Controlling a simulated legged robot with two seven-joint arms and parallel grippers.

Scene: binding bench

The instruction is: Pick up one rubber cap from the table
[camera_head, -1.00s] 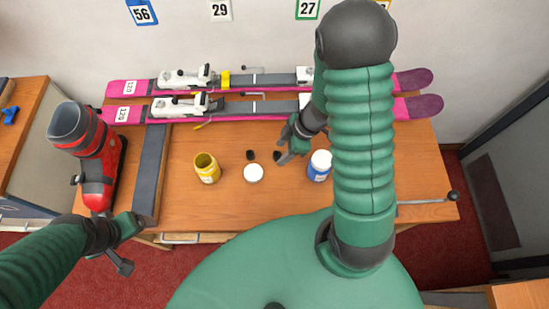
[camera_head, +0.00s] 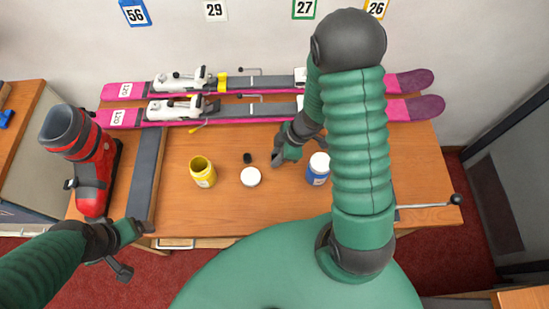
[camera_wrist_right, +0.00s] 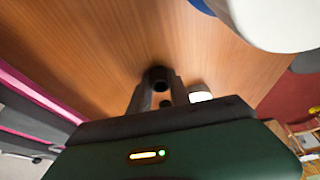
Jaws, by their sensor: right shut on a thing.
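My right gripper (camera_head: 279,157) is over the table, left of the blue jar. In the right wrist view its fingers (camera_wrist_right: 157,85) are shut on a small black rubber cap (camera_wrist_right: 158,78) at their tips. I cannot tell whether that cap is clear of the table. Another black rubber cap (camera_head: 247,158) lies on the table to the left, just behind the white lid. My left gripper (camera_head: 122,262) hangs in front of the table at the left, away from the caps; its jaws are unclear.
A yellow jar (camera_head: 203,173), a white lid (camera_head: 251,177) and a blue jar (camera_head: 317,171) with a white top stand close around. Pink skis (camera_head: 120,118) lie along the back. A red boot (camera_head: 90,185) stands at the left. The table's front middle (camera_head: 230,210) is clear.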

